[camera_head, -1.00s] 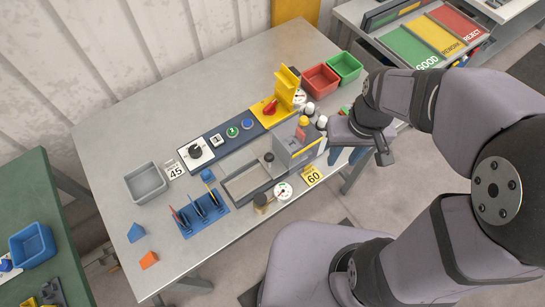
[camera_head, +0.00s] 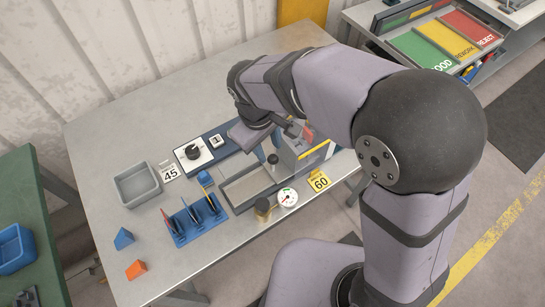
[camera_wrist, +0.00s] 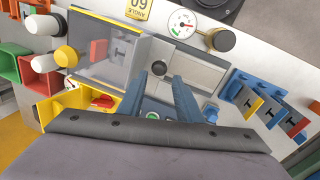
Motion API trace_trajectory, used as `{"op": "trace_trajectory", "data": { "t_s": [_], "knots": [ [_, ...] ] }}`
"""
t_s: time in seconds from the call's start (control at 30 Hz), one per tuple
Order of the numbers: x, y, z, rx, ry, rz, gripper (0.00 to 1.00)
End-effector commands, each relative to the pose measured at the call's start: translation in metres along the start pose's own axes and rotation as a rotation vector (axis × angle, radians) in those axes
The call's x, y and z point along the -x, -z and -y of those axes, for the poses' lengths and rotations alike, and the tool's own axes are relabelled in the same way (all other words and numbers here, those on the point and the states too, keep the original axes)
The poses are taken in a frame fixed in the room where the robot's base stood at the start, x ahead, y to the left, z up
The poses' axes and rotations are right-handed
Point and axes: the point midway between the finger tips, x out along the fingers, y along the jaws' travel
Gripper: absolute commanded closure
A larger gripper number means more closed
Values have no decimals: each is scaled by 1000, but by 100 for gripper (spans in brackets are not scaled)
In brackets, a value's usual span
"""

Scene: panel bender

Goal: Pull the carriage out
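The carriage's dark round knob (camera_wrist: 160,68) stands at the machine end of a pale grey slide track (camera_wrist: 200,70) in the wrist view. The knob (camera_head: 273,158) and track (camera_head: 248,187) also show in the head view. The grey bender housing (camera_wrist: 110,60), with a clear-looking cover and a red-orange piece, is left of the knob. My gripper (camera_wrist: 159,80) is open, with its two blue fingers apart. Their tips lie just below the knob in the picture, one on each side; I see no grip on it.
A dial gauge (camera_head: 287,197) and a brass-coloured knob (camera_head: 262,207) stand in front of the track. A blue rack (camera_head: 195,220) with upright pieces is left of it. The control panel (camera_head: 194,152) lies behind. A grey bin (camera_head: 138,184) stands further left.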

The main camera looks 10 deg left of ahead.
Motion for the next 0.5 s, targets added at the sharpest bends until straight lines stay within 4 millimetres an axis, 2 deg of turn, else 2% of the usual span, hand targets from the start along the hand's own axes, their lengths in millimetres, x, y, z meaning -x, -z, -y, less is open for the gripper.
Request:
{"op": "trace_trajectory", "data": {
  "t_s": [0.3, 0.5],
  "knots": [
    [-4, -1, 0, 11, -28, 11, 68],
    [-20, -2, 0, 10, -26, 13, 68]
  ]
}}
